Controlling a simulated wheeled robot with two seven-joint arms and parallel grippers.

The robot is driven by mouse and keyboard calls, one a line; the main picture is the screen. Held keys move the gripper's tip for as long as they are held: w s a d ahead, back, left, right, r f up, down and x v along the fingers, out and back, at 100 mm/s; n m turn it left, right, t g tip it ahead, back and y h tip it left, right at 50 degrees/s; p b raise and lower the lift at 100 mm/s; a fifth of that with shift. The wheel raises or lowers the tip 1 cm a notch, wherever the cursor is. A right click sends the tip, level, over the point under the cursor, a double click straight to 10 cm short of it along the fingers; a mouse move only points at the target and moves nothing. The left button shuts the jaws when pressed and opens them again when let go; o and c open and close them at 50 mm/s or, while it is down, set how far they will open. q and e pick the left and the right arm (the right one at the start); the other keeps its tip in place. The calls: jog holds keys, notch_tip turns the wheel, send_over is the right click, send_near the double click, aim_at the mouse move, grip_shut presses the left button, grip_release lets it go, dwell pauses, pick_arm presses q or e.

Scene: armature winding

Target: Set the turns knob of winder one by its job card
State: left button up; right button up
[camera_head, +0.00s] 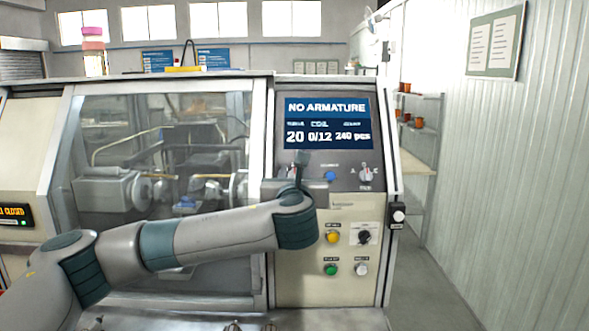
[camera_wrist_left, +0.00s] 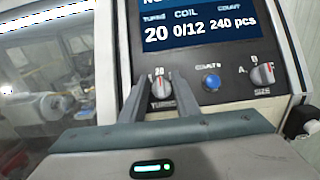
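The winder's front panel carries a screen (camera_head: 327,122) reading NO ARMATURE, turns 20, coil 0/12, count 240 pcs. The turns knob (camera_wrist_left: 160,82) sits below the 20 reading in the left wrist view, with a "20" mark just above it. My left gripper (camera_wrist_left: 160,88) is in front of the panel, with one finger on each side of this knob. The fingers are apart; whether they touch the knob is hard to tell. In the head view my left gripper (camera_head: 297,168) largely hides the knob. My right gripper is not in view. No readable job card shows.
A blue button (camera_wrist_left: 211,82) and the size knob (camera_wrist_left: 262,76) lie right of the turns knob. Lower are a yellow button (camera_head: 333,237), a green button (camera_head: 331,269) and a black rotary switch (camera_head: 364,236). A glazed guard (camera_head: 160,150) stands left. A notice board (camera_head: 494,45) hangs right.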

pick_arm(q)
grip_shut()
dwell(0.3)
jog(key=shift+d+f+n+y+b, duration=0.1)
jog(key=shift+f+n+y+b, duration=0.05)
jog(key=shift+n+y+b, duration=0.6)
jog(key=n+y+b, duration=0.2)
jog(key=n, duration=0.2)
jog(key=shift+g, duration=0.4)
jog(key=n+g+y+b, duration=0.1)
jog(key=n, duration=0.2)
jog(key=shift+n+y+b, duration=0.25)
jog(key=shift+y+b, duration=0.05)
jog(key=shift+y, duration=0.05)
jog(key=shift+n+g+y+b, duration=0.3)
jog(key=shift+n+g+y, duration=0.35)
jog(key=shift+n, duration=0.75)
